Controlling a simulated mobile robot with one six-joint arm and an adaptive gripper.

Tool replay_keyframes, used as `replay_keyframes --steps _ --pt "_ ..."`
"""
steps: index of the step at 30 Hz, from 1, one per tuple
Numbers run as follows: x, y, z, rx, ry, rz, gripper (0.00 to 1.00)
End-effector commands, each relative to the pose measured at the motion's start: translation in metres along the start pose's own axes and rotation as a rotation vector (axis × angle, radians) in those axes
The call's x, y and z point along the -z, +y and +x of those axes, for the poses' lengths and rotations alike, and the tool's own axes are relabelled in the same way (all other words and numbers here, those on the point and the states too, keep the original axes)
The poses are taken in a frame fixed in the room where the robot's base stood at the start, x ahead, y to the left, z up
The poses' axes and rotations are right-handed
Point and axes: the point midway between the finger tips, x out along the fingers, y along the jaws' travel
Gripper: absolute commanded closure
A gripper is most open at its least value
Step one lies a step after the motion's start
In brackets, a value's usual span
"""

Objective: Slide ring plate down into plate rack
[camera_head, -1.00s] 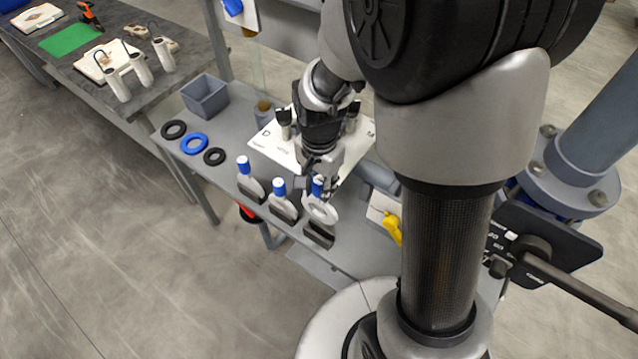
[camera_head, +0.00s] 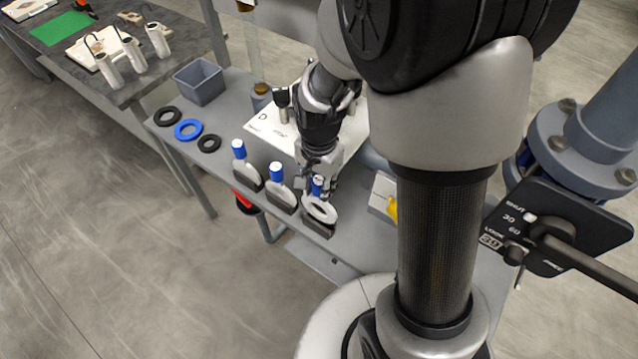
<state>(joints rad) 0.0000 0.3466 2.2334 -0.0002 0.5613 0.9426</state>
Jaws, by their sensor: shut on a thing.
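The ring plate (camera_head: 321,210) is a light grey ring with a blue handle on top. My gripper (camera_head: 317,186) is shut on its blue handle. The plate stands roughly upright at the rightmost dark slotted block of the plate rack (camera_head: 318,231), with its lower edge at the block's top. I cannot tell how deep it sits in the slot. Two other light plates with blue handles, a left one (camera_head: 245,170) and a middle one (camera_head: 280,195), stand in the dark blocks to the left. My gripper's fingers partly hide the handle.
A white panel (camera_head: 268,128) lies behind the rack. Black and blue flat rings (camera_head: 188,130) and a grey bin (camera_head: 199,83) are on the bench's left. A box with a yellow item (camera_head: 391,208) is to the right. A flanged pipe (camera_head: 577,160) stands further right.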

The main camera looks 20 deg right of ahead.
Motion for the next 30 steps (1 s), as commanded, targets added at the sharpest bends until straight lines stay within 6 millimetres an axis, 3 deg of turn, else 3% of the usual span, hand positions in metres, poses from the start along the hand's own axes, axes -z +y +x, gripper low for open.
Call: replay_keyframes --steps 18,30 --pt "0.0 0.0 0.043 0.0 0.0 0.0 1.0" --pt "0.0 0.0 0.05 0.0 0.0 0.0 1.0"
